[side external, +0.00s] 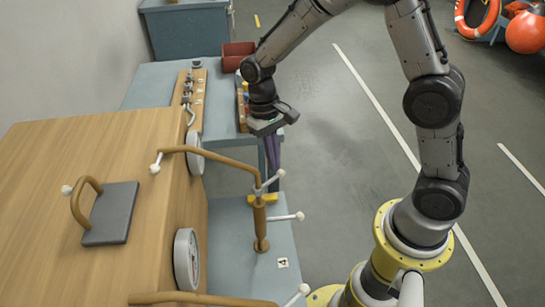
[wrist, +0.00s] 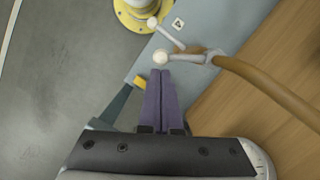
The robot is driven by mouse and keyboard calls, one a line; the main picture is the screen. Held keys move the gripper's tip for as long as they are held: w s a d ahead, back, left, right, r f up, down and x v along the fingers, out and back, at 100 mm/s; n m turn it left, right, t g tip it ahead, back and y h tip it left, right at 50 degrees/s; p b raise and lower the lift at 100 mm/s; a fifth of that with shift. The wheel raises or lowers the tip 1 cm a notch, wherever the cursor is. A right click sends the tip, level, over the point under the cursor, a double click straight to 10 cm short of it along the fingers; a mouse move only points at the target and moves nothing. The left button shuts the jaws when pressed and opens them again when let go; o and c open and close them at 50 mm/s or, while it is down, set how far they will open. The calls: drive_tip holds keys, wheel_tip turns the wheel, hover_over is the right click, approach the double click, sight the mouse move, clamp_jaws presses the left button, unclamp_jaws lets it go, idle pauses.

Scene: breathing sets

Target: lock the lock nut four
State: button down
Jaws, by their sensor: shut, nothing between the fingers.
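A bronze post (side external: 260,222) stands on the blue-grey bench beside a small label marked 4 (side external: 283,263). A lever with a white knob (side external: 281,173) is at its top, where a bent brown tube (side external: 220,158) meets it. A lower lever with a white knob (side external: 300,216) points right. I cannot tell which lever is lock nut four. My gripper (side external: 276,168) has its purple fingers pointing down, close to the upper knob. In the wrist view the fingers (wrist: 166,72) are pressed together and empty, with the upper knob (wrist: 160,57) just beyond their tips; contact is unclear.
A wooden box (side external: 110,150) with a grey handled plate (side external: 110,213) fills the left. White wheels (side external: 187,258) sit on its side. A row of metal fittings (side external: 190,95) and a red bin (side external: 237,54) are behind. Another tube and knob are at the front edge. Open floor lies right.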

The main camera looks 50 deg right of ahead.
drive_tip(key=shift+s+m, duration=0.3)
drive_tip(key=shift+m, duration=0.1)
drive_tip(key=shift+s+m+y, duration=0.4)
drive_tip(key=shift+s+m, duration=0.5)
drive_tip(key=shift+m, duration=0.5)
drive_tip(key=s+a+m+t+y, duration=0.1)
drive_tip(key=s+a+m+t, duration=0.1)
drive_tip(key=s+m, duration=0.3)
drive_tip(key=a+m, duration=0.1)
drive_tip(key=m, duration=0.2)
drive_tip(key=shift+s+a+m, duration=0.25)
drive_tip(key=shift+m, duration=0.15)
drive_tip(key=shift+a, duration=0.1)
